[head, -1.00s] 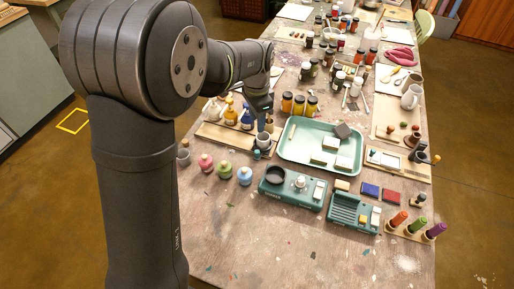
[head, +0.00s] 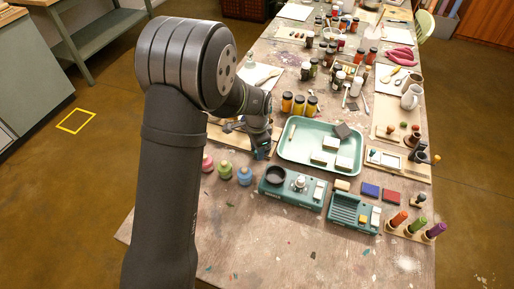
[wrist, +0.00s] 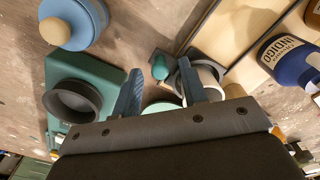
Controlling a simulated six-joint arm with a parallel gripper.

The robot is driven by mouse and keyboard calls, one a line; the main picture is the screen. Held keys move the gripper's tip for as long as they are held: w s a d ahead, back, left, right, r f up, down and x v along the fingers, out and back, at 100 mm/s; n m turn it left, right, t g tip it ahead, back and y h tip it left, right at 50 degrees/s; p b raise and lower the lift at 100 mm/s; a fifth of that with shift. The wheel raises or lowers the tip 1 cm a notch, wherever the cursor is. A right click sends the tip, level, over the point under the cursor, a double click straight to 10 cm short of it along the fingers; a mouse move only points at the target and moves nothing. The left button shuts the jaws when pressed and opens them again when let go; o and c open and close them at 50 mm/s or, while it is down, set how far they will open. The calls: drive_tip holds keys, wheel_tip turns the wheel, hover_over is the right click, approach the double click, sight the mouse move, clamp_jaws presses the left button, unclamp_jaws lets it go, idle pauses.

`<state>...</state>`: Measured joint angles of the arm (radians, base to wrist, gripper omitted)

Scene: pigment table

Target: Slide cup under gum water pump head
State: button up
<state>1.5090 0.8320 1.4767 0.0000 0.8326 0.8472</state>
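My gripper (head: 262,154) is low over the table, left of the green tray. In the wrist view its two fingers (wrist: 160,88) are apart, with no object clearly held between them. A pale grey cup (wrist: 208,74) is at the right finger, partly hidden by it; I cannot tell if they touch. A small teal-topped item (wrist: 160,67) shows in the gap beyond the fingers. A bottle labelled INDIGO (wrist: 288,58) lies to the right in the wrist view. I cannot make out the gum water pump or its head; my arm covers that area in the head view.
The green tray (head: 291,160) is right of my gripper. Pink, green and blue round-topped items (head: 225,170) stand in front. A teal device with a dark ring (head: 270,187) also shows in the wrist view (wrist: 68,118). Orange-labelled jars (head: 299,104) stand behind.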

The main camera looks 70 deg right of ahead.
clamp_jaws()
drive_tip(key=w, duration=2.3)
drive_tip(key=shift+w, duration=0.25)
unclamp_jaws()
drive_tip(key=shift+w, duration=0.15)
